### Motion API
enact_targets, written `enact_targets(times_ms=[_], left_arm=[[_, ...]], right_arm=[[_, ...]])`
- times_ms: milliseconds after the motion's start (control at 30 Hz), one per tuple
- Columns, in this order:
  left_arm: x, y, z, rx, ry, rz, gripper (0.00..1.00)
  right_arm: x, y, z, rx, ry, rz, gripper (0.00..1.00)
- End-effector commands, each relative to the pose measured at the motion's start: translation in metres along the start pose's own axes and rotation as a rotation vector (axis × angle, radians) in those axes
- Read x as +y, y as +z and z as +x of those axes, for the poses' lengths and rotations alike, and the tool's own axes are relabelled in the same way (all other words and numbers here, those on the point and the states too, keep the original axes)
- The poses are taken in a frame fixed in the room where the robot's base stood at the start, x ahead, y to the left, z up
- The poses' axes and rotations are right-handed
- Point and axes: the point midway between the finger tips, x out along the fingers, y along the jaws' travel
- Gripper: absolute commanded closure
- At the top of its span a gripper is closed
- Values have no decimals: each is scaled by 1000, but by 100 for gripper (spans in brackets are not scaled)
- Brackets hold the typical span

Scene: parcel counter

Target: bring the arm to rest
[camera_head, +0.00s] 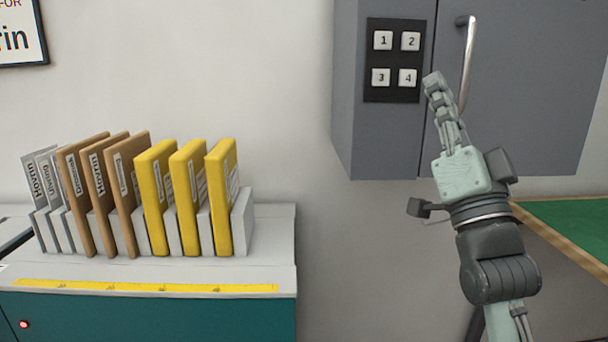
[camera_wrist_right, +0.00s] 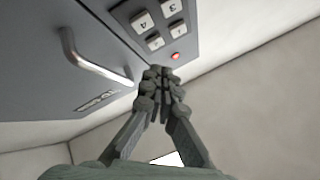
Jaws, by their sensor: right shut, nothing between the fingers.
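My right gripper (camera_head: 434,82) is shut and empty. It is raised in front of the grey wall cabinet (camera_head: 540,90), its fingertips beside the lower right of the black keypad (camera_head: 394,98) with buttons 1 to 4. In the right wrist view my right gripper (camera_wrist_right: 160,72) has its fingertips together below the keypad buttons (camera_wrist_right: 155,42). A small red light (camera_wrist_right: 175,56) glows close by the fingertips there. I cannot tell from these views whether the fingertips touch the cabinet. My left gripper is not in view.
A metal door handle (camera_head: 468,60) stands close to the right gripper. A green surface (camera_head: 570,225) lies at right.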

Motion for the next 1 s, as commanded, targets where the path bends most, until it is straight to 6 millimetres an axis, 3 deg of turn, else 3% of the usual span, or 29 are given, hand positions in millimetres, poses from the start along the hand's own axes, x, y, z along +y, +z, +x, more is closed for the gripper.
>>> enact_targets(times_ms=[367, 467, 567, 767, 867, 1000], left_arm=[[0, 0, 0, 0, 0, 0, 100], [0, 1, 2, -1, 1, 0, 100], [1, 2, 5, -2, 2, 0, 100], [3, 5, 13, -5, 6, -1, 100], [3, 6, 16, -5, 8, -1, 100], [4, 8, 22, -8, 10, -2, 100]], right_arm=[[4, 5, -1, -12, 10, -5, 100], [22, 25, -9, -67, 56, -29, 100], [56, 63, -27, -173, 140, -77, 100], [134, 148, -98, -454, 326, -196, 100], [170, 186, -146, -607, 409, -254, 100], [214, 233, -230, -838, 516, -331, 100]])
